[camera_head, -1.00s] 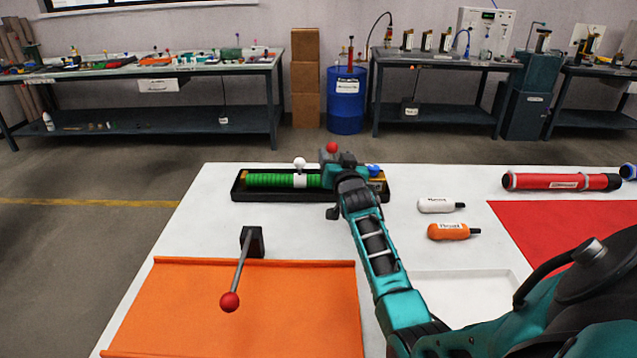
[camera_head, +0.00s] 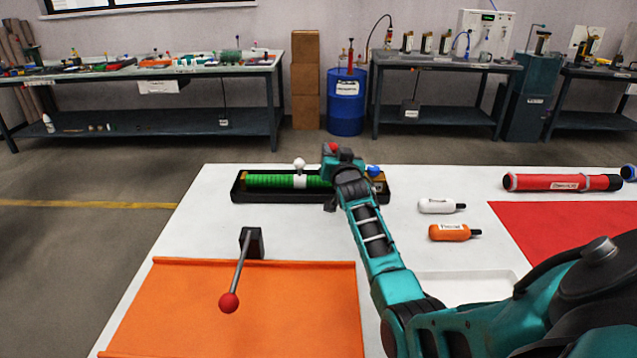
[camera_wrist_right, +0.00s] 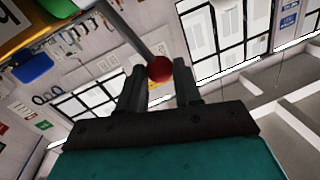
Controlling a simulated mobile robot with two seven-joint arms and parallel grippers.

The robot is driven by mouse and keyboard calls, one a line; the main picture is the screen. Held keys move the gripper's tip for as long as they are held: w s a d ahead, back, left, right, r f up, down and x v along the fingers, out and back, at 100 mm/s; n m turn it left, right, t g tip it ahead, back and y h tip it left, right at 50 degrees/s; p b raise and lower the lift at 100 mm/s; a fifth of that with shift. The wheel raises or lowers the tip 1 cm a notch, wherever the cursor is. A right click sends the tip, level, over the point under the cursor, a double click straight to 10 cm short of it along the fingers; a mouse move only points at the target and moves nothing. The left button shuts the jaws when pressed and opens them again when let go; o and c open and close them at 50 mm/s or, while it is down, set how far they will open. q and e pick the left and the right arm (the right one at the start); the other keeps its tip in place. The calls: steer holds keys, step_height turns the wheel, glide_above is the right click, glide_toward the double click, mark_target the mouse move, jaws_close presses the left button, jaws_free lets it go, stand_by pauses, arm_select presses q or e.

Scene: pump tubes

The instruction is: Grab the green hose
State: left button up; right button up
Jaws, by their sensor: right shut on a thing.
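The green hose (camera_head: 268,181) is a ribbed tube lying in a long black tray (camera_head: 236,197) near the table's far edge. My right gripper (camera_head: 335,151) is over the right half of the tray. It is shut on a red ball knob (camera_head: 333,147). In the right wrist view the red knob (camera_wrist_right: 159,69) sits on a grey rod between the two fingers (camera_wrist_right: 159,80). My left gripper is not in view.
White-knobbed (camera_head: 300,163) and blue-knobbed (camera_head: 374,171) parts stand at the tray. A red-knobbed lever (camera_head: 229,302) is by an orange mat (camera_head: 235,315). White (camera_head: 436,206) and orange (camera_head: 449,232) bottles and a red tube (camera_head: 560,182) lie to the right.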

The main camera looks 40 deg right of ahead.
jaws_close()
steer(key=shift+r, duration=0.15)
stand_by(0.4)
